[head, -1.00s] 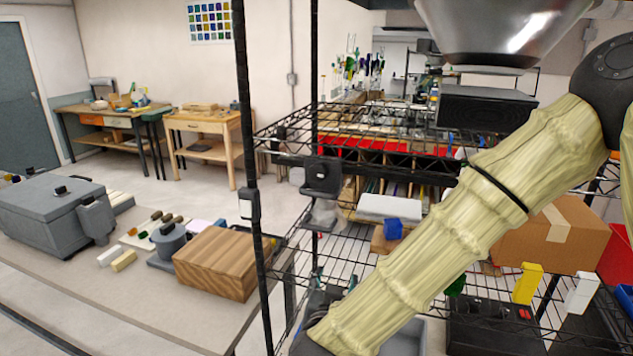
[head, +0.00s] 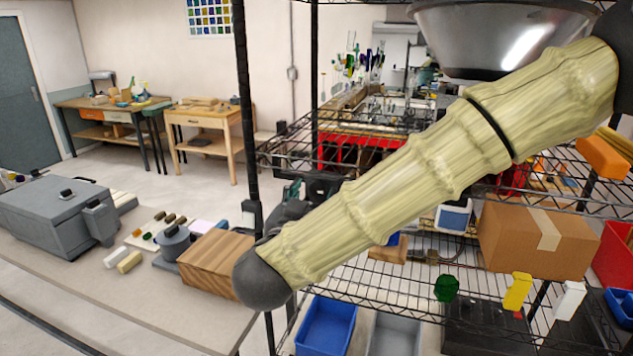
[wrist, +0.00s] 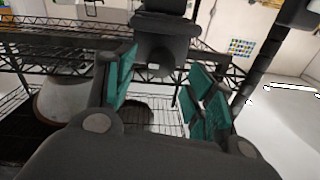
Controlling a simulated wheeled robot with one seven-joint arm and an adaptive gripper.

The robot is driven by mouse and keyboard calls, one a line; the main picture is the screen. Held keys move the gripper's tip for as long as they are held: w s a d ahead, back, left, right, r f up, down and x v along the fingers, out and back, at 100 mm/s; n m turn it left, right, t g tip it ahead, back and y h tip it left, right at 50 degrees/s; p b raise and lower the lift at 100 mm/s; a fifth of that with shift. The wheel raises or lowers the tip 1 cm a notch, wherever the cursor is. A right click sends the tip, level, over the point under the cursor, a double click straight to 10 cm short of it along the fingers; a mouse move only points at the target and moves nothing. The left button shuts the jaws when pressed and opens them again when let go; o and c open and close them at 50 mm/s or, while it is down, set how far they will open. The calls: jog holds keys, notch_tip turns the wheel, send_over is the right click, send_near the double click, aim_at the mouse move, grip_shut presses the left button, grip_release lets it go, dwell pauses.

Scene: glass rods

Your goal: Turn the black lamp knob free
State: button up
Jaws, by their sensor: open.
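In the wrist view a black fitting (wrist: 166,42) with a blocky body stands just beyond and between the fingers of my gripper (wrist: 165,82). I cannot tell for sure which part of it is the lamp knob. The teal finger pads are spread wide, with nothing held between them. A gap shows between the pads and the fitting. In the head view my pale sleeved arm hides most of the gripper and the fitting. A large metal lamp shade (head: 500,38) hangs at the top right.
A wire shelf rack (head: 335,155) with a black post (head: 241,120) surrounds the arm. A cardboard box (head: 535,235) and a blue bin (head: 325,325) sit on its shelves. At left a bench (head: 190,320) carries a wooden block (head: 212,262) and a grey case (head: 55,215).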

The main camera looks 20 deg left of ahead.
aim_at(317, 191)
jog(key=shift+w+p, duration=0.65)
jog(key=shift+w, duration=1.15)
jog(key=c, duration=1)
